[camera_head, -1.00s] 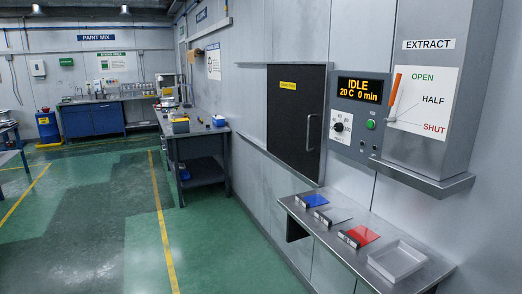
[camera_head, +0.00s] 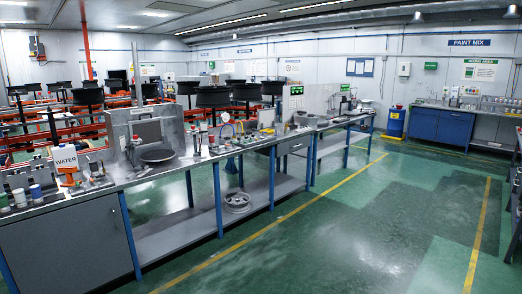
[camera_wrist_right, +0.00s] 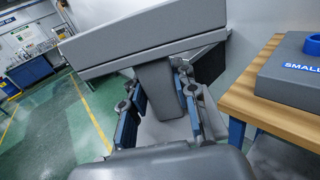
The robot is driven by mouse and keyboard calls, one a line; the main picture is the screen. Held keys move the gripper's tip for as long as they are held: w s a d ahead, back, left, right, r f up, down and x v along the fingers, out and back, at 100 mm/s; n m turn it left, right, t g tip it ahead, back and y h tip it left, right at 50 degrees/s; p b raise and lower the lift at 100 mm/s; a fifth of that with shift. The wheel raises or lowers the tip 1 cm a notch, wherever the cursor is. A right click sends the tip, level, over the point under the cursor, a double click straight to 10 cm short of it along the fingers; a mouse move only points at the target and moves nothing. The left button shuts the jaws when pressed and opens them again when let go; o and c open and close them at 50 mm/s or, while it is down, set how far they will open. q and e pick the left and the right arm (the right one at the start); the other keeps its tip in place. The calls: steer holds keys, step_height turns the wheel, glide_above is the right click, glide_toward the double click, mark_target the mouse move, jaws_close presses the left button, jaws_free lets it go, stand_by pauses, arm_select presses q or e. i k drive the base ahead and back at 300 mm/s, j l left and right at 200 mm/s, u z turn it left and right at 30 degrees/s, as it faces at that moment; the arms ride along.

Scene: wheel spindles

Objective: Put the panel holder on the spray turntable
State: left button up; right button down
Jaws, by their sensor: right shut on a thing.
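In the right wrist view my right gripper (camera_wrist_right: 160,100) is shut on the grey stem of the panel holder (camera_wrist_right: 150,40). The holder's wide grey slab spans the view beyond the fingers and looks tilted there. Its far side is hidden. A dark round disc, which looks like the spray turntable (camera_head: 157,154), sits on the long bench at left in the head view, in front of a grey upright screen. No holder shows on the disc. Neither gripper shows in the head view.
The long grey bench (camera_head: 165,185) carries a WATER sign (camera_head: 66,160), bottles, gauges and small tools. The green floor right of it is clear. In the wrist view, a wooden-topped table (camera_wrist_right: 255,100) with a grey block marked SMALL (camera_wrist_right: 290,60) stands close at right.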

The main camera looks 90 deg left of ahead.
mark_target(158, 154)
steer(key=j+u, duration=0.25)
steer(key=u, duration=0.25)
steer(key=j+u, duration=0.3)
steer(key=u, duration=0.15)
steer(key=j+u, duration=0.25)
steer(key=u, duration=0.25)
steer(key=i+j+u, duration=0.2)
steer(key=j+u, duration=0.2)
steer(key=i+j+u, duration=0.2)
steer(key=u, duration=0.2)
steer(key=i+j+u, duration=0.55)
steer(key=u, duration=0.25)
steer(key=i+u, duration=0.5)
steer(key=i, duration=1.2)
steer(key=i+l+u, duration=0.15)
steer(key=i+u, duration=0.25)
steer(key=i, duration=0.25)
steer(key=i+l+u, duration=0.45)
steer(key=i, duration=0.15)
steer(key=i+l+u, duration=0.4)
steer(key=i+l, duration=0.1)
steer(key=i, duration=0.05)
